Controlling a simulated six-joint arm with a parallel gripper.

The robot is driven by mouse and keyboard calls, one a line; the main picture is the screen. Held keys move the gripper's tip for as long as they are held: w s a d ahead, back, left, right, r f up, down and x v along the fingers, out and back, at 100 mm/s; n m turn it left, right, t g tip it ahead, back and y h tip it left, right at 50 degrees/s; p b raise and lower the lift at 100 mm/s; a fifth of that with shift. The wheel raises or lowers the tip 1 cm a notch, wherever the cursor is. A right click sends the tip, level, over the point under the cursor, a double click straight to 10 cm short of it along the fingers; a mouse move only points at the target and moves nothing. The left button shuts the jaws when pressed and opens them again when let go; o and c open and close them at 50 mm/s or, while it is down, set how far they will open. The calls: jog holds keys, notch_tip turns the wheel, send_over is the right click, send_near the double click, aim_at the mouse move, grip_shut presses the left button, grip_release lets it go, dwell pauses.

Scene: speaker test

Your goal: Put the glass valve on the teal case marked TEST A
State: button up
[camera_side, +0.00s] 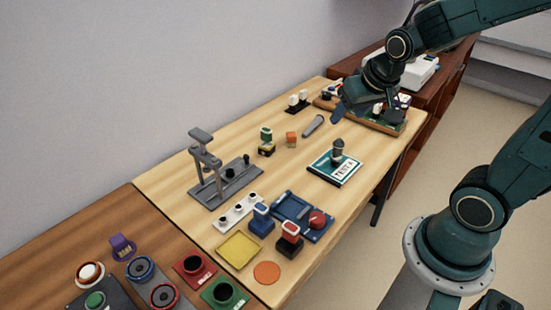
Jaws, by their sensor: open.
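The teal case (319,164) lies on the light wooden table, with a white label reading TEST A on its right part. A small grey and dark upright piece (338,149), which looks like the glass valve, stands on the back part of the case. My gripper (358,112) is open, above and behind the case near the green board at the table's far end. It is apart from the upright piece, and nothing shows between its fingers.
A green board on a wooden base (388,124) lies under my gripper. A blue tray (294,207) lies nearer. Bare table surrounds the case.

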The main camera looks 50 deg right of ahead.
jog(key=s+a+r+n+y, duration=0.1)
jog(key=s+a+r+n, duration=0.1)
jog(key=s+a+r, duration=0.1)
jog(key=s+a+r+n+y, duration=0.1)
jog(key=s+a+r+n, duration=0.2)
jog(key=s, duration=0.5)
jog(key=shift+s+a+r, duration=0.2)
jog(key=shift+a+r, duration=0.5)
jog(key=shift+a, duration=0.3)
